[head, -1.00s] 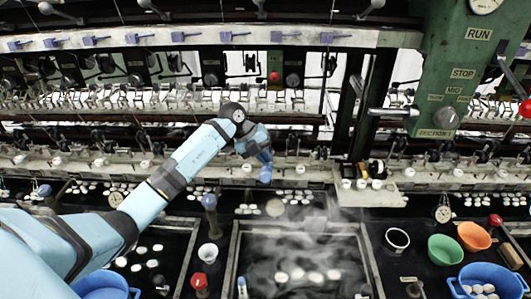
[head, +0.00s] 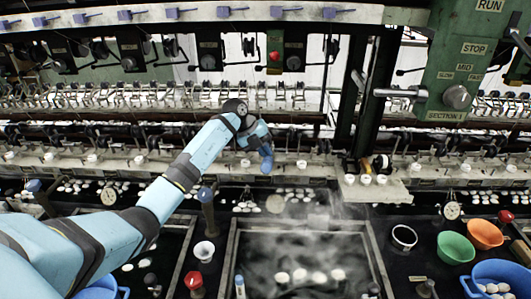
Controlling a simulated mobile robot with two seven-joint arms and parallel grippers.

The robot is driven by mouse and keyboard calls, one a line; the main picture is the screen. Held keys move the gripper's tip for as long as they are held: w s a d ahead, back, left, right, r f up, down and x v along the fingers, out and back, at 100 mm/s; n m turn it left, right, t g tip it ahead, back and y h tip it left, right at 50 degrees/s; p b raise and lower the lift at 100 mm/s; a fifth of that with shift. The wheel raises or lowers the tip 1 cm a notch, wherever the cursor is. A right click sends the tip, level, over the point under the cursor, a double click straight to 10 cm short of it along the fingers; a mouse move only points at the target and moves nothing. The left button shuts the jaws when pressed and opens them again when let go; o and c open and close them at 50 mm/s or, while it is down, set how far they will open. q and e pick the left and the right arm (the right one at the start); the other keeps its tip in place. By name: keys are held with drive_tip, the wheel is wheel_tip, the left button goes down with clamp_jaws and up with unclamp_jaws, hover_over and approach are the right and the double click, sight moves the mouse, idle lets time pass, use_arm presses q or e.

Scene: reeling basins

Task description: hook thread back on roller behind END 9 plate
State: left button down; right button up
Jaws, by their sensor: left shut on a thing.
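My left arm reaches across the basins to the machine front. Its gripper (head: 265,162) points down at the white ledge, in front of the row of small white guides. The jaws are small and turned away. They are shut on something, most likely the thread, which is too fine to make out. The END 9 plate cannot be picked out, as no end numbers are readable. Reels and rollers (head: 208,62) run along the machine behind the ledge; which one belongs to END 9 cannot be told. My right gripper is not in view.
A steaming basin (head: 232,245) with white cocoons lies below the gripper. A green post (head: 455,60) with a RUN/STOP panel stands at the right. Green (head: 456,248) and orange (head: 486,234) bowls and a blue basin (head: 470,288) are at lower right.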

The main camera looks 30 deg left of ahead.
sight(267, 157)
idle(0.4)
use_arm(q)
drive_tip(key=s+d+r+p, duration=0.1)
drive_tip(key=p, duration=0.1)
drive_tip(key=s+d+r+p, duration=0.1)
drive_tip(key=s+p, duration=0.1)
drive_tip(key=s+d+r+p, duration=0.1)
drive_tip(key=s+r+p, duration=0.1)
drive_tip(key=shift+s, duration=0.1)
drive_tip(key=shift+s+d+r, duration=0.1)
drive_tip(key=shift+s+d, duration=0.2)
drive_tip(key=shift+s, duration=0.1)
idle(0.3)
